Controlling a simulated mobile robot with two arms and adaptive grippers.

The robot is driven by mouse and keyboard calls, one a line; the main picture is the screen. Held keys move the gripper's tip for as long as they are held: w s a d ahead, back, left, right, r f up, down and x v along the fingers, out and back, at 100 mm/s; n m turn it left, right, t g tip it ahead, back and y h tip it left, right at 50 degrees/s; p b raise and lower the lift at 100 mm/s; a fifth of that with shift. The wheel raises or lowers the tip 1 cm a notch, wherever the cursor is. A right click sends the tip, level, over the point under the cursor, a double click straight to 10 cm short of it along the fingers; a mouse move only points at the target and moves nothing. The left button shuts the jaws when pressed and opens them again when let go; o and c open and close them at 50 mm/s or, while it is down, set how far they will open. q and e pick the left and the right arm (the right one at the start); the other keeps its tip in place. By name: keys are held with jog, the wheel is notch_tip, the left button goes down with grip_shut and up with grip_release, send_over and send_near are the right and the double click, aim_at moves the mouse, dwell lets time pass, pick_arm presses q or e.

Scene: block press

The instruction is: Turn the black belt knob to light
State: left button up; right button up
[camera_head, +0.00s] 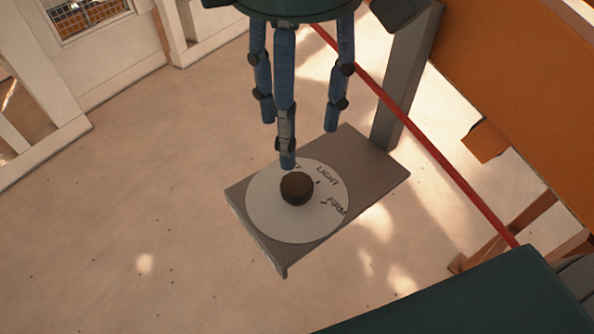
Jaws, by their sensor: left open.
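The black belt knob (297,188) is a short dark round knob at the middle of a white dial (265,218). The dial lies on a grey plate (368,166). "LIGHT" is printed up and right of the knob, and "FIRM" lies to its lower right. Another label above the knob is partly hidden by a finger. I cannot make out a pointer on the knob. My left gripper (300,138) hangs over the dial with its blue fingers spread and nothing between them. Its nearest fingertip appears just above the knob in the picture, apart from it. My right gripper is out of view.
A grey post (408,80) rises from the plate's far right end. An orange panel (530,80) fills the upper right. White frames (95,60) stand at upper left. The pale floor (120,210) to the left is clear.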

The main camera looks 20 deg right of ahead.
aim_at(297, 183)
pick_arm(q)
notch_tip(297, 183, down, 9)
jog(key=p, duration=0.2)
jog(key=shift+r+p, duration=0.2)
jog(key=shift+p, duration=0.2)
jog(key=shift+f, duration=0.75)
jog(key=c, duration=1.1)
jog(key=shift+c, duration=0.2)
